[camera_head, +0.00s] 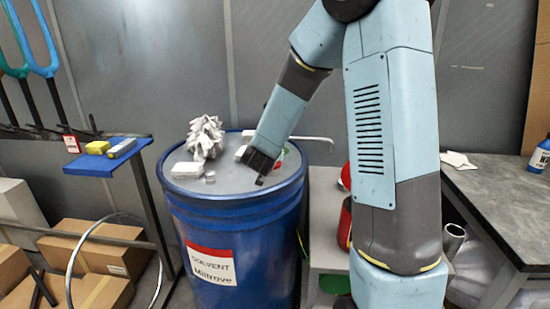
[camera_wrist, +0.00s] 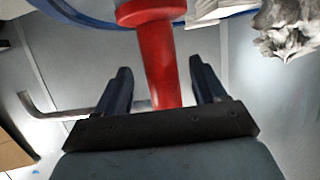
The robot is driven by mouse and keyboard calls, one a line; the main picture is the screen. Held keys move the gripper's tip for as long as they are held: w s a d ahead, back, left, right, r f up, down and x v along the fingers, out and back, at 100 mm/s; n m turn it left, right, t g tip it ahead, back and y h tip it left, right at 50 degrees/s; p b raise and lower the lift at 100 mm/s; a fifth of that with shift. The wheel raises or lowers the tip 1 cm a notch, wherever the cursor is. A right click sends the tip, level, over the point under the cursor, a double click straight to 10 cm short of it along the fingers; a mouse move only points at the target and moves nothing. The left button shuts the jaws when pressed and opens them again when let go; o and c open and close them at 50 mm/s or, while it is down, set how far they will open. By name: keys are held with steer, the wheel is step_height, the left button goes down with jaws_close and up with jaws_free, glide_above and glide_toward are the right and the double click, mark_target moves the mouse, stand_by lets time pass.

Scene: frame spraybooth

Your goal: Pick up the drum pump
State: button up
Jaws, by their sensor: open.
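The drum pump stands at the blue drum's lid and is mostly hidden behind my gripper in the head view. Its thin pale bent spout (camera_head: 312,138) sticks out to the right. In the wrist view its red upright part (camera_wrist: 160,55) with a wider red top lies between my two fingers, and a grey bent pipe (camera_wrist: 62,113) runs to the left. My gripper (camera_head: 262,173) points down over the right part of the lid. In the wrist view my gripper (camera_wrist: 158,75) is open, with a visible gap on each side of the red part.
The blue drum (camera_head: 232,225) carries a crumpled white rag (camera_head: 205,137), a white block (camera_head: 187,170) and a small cap (camera_head: 210,177) on its lid. A blue shelf (camera_head: 100,160) with sponges is at left. A grey workbench (camera_head: 500,200) is at right, cardboard boxes (camera_head: 90,250) lower left.

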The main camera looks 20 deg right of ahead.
steer(key=shift+x, duration=2.2)
steer(key=shift+f, duration=0.1)
jaws_close()
steer(key=shift+a, duration=0.1)
